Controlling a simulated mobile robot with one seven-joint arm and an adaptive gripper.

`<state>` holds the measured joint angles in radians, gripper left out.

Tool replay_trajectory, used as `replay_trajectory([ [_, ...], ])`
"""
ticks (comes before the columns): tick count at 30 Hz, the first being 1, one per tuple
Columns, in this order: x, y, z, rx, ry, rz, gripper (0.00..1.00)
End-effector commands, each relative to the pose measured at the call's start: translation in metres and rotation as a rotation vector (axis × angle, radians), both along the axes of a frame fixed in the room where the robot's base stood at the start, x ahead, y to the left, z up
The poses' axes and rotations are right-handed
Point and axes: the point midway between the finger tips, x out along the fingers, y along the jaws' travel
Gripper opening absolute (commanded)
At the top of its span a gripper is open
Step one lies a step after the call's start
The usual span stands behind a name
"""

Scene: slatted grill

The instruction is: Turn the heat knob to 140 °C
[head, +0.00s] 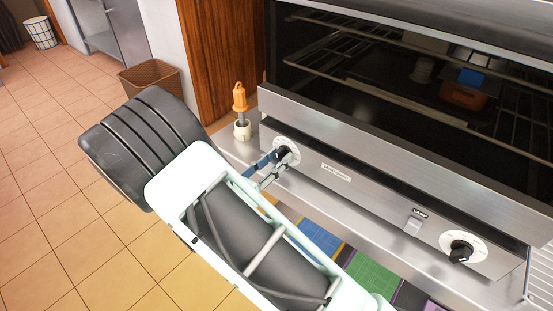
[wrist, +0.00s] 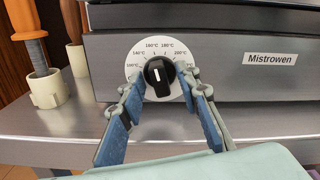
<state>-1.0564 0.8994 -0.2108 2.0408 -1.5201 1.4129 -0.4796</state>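The heat knob (wrist: 159,77) is a round black knob on a white dial (wrist: 133,57) printed with temperatures, at the left end of the steel grill front. Its white mark points roughly upward, near the gap between 160 and 180 °C; 140 °C is printed on the dial's left. In the head view the knob (head: 284,153) is partly hidden by my gripper (head: 273,166). In the wrist view my gripper (wrist: 162,91) is open, with one blue-padded finger on each side of the knob. I cannot tell whether either finger touches it.
A second black knob (head: 460,250) and a small switch (head: 413,224) are on the panel's right. An orange-handled tool stands in a cream holder (head: 242,131) on the ledge, left of the dial. A "Mistrowen" label (wrist: 271,58) is to the right.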

Motion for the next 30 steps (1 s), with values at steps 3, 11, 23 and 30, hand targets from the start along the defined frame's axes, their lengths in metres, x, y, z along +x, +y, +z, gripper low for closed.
replay_trajectory([
  [3, -0.0002, 0.0001, 0.0, 0.0, 0.0, 0.0, 0.25],
  [11, -0.0003, 0.0003, 0.0001, 0.0, 0.0, 0.0, 0.0],
  [23, -0.0005, 0.0002, 0.0022, -0.05, 0.039, 0.0, 0.0],
  [30, -0.0002, 0.0007, 0.0037, -0.17, 0.131, 0.0, 0.0],
])
